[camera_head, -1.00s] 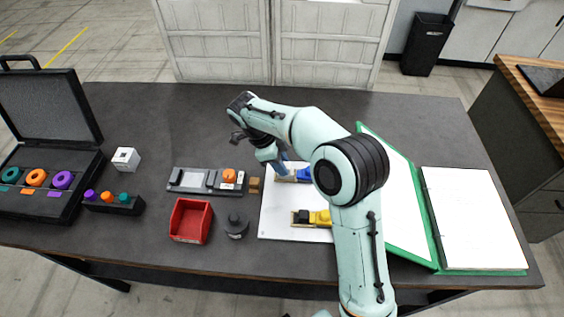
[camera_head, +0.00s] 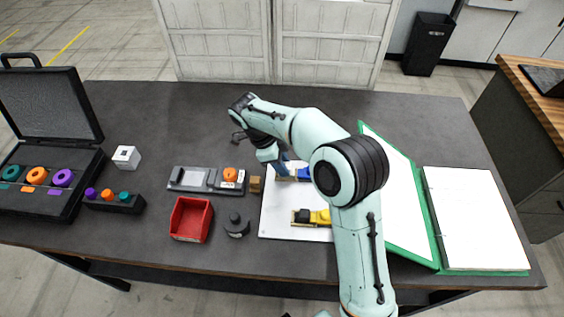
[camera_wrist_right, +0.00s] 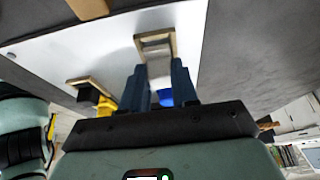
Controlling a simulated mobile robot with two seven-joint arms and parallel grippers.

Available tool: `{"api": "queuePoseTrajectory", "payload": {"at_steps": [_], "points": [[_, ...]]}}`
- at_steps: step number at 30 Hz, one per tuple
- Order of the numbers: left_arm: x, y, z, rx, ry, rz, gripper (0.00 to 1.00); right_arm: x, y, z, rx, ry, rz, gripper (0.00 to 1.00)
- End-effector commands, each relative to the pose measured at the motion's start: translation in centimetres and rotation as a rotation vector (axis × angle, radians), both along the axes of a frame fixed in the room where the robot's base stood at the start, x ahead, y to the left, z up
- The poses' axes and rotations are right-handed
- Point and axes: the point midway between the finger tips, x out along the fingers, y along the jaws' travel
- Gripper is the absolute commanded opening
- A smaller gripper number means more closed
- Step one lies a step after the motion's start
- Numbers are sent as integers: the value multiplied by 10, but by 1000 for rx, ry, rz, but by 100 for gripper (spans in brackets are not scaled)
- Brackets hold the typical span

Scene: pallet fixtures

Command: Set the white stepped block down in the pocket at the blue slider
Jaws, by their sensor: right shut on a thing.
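The blue slider (camera_head: 304,175) sits at the back of a white plate (camera_head: 272,222), beside a tan-edged pocket (camera_head: 283,179). In the right wrist view the pocket's tan frame (camera_wrist_right: 155,40) lies just beyond the fingertips, and part of the blue slider (camera_wrist_right: 165,97) shows between the fingers. My right gripper (camera_head: 283,170) points down over the blue slider's fixture; its dark blue fingers (camera_wrist_right: 160,78) are shut on a pale thing, apparently the white stepped block. The block blends with the white plate, so its shape and contact with the pocket cannot be told. My left gripper is out of view.
A yellow slider (camera_head: 319,216) stands in front on the same plate. A wooden block (camera_head: 255,185), a grey fixture (camera_head: 190,179), a red bin (camera_head: 190,219) and a dark round weight (camera_head: 236,224) lie left. A green binder (camera_head: 435,230) lies right. The table's back is clear.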

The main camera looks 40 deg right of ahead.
Motion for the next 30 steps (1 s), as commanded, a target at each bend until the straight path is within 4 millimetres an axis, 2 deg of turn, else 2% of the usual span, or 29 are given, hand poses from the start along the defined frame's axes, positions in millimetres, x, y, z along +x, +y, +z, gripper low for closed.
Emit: {"api": "queuePoseTrajectory", "payload": {"at_steps": [15,26,27,29,30], "points": [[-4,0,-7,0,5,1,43,0,0,-11,0,0,0,0],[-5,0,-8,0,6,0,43,0,0,-12,0,0,0,0],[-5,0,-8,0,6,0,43,0,0,-12,0,0,0,42],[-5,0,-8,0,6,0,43,0,0,-12,0,0,0,58],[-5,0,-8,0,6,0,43,0,0,-12,0,0,0,58]]}}
